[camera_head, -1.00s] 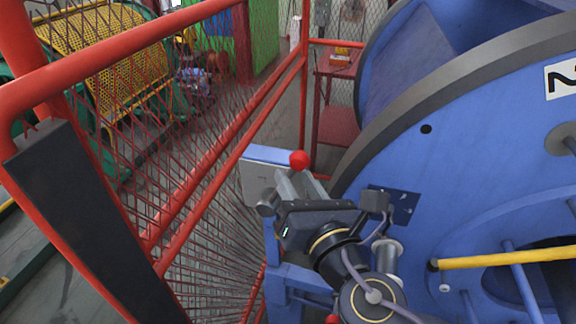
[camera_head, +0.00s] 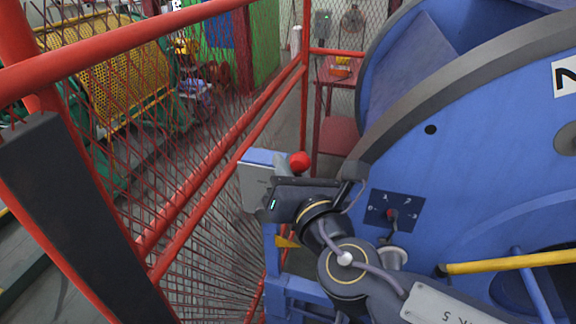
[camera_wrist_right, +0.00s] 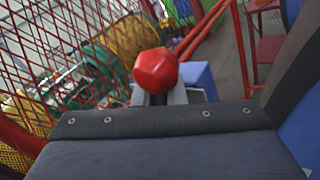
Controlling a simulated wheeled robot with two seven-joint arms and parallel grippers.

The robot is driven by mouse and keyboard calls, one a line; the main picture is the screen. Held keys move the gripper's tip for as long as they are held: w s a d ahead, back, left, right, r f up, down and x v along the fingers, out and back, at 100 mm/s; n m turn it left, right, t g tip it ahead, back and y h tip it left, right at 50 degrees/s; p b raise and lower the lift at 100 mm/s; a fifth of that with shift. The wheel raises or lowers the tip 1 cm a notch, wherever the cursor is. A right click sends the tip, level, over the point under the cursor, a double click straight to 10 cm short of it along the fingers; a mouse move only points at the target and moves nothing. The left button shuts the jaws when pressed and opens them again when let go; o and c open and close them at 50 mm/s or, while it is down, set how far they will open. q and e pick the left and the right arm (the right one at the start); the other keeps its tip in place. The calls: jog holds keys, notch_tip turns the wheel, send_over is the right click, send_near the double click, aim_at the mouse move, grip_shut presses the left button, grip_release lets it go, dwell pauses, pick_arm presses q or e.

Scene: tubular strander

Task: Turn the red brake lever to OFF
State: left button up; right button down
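A red ball knob, apparently the end of the brake lever (camera_head: 300,161), stands beside a pale grey box with a blue top (camera_head: 256,183), left of the large blue drum. My right gripper (camera_head: 296,182) is right below and in front of the knob; its dark body hides its fingers there. In the right wrist view the red knob (camera_wrist_right: 156,70) is centred just beyond the gripper's dark body, over grey finger-like pieces (camera_wrist_right: 160,97) with a dark gap between. Contact with the knob cannot be told. The lever's shaft and any OFF mark are hidden. My left gripper is not in view.
A red mesh fence (camera_head: 205,175) runs along the left. The large blue drum (camera_head: 480,160) fills the right. A yellow bar (camera_head: 510,262) lies at lower right. A red table (camera_head: 338,137) stands behind.

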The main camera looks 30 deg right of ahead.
dwell(0.3)
jog(key=w+a+n+g+p, duration=0.1)
jog(key=p, duration=0.2)
jog(key=w+a+r+n+g+p, duration=0.1)
jog(key=w+n+p, duration=0.1)
jog(key=p, duration=0.2)
jog(key=shift+a+r+g+p, duration=0.1)
jog(key=shift+a+g+p, duration=0.2)
jog(key=shift+g, duration=0.1)
jog(key=shift+w+a+f+n+g+p, duration=0.25)
jog(key=shift+w+a+n+g+p, duration=0.15)
jog(key=shift+w+a+n+p, duration=0.4)
jog(key=shift+w+f+g+h+p, duration=0.2)
jog(key=shift+g+h+p, duration=0.15)
jog(key=shift+p, duration=0.2)
jog(key=c, duration=1.5)
grip_release()
